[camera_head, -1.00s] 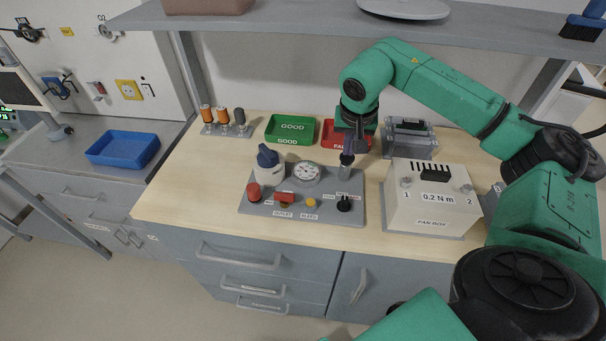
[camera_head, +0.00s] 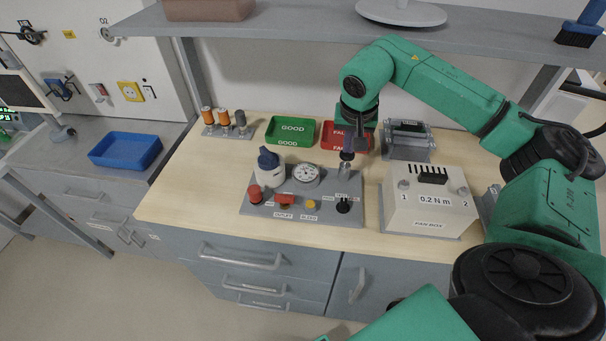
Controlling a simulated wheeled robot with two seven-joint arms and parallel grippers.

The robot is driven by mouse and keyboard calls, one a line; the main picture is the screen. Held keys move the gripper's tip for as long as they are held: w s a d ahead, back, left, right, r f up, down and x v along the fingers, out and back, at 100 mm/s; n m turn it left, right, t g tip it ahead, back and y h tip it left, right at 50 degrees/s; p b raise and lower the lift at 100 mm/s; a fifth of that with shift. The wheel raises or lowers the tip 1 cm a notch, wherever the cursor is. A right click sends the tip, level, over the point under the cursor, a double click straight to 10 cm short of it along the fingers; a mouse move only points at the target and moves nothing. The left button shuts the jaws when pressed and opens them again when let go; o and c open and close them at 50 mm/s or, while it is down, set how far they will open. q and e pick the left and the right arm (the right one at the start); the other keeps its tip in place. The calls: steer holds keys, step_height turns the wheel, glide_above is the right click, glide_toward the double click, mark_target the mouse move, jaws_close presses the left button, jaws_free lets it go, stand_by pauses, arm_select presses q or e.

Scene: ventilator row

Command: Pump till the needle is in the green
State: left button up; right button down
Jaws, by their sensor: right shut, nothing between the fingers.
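A grey pump panel (camera_head: 330,215) lies on the wooden bench top. It carries a white dial gauge (camera_head: 306,174), a white pump body with a dark blue top (camera_head: 268,158), a red knob (camera_head: 255,193), a red lever (camera_head: 284,199) over the OUTLET label, a yellow button (camera_head: 311,204) by the BLEED label, and a black selector knob (camera_head: 343,205). The needle is too small to read. My right gripper (camera_head: 346,158) is shut and points down at a small metal cylinder (camera_head: 344,171) at the panel's back right. I cannot tell whether they touch. My left gripper is out of view.
A white fan box (camera_head: 430,205) stands right of the panel. A green GOOD tray (camera_head: 290,131), a red tray (camera_head: 333,135) and a grey fixture (camera_head: 408,141) are behind. Orange and grey rollers (camera_head: 223,118) stand back left. A shelf (camera_head: 300,22) overhangs the bench.

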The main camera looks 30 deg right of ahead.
steer(key=shift+f+b, duration=0.7)
steer(key=shift+f, duration=0.55)
steer(key=shift+r+p, duration=1.3)
steer(key=shift+r, duration=0.2)
step_height(320, 180, up, 4)
steer(key=p, duration=0.4)
steer(key=shift+r, duration=0.15)
steer(key=shift+f, duration=0.2)
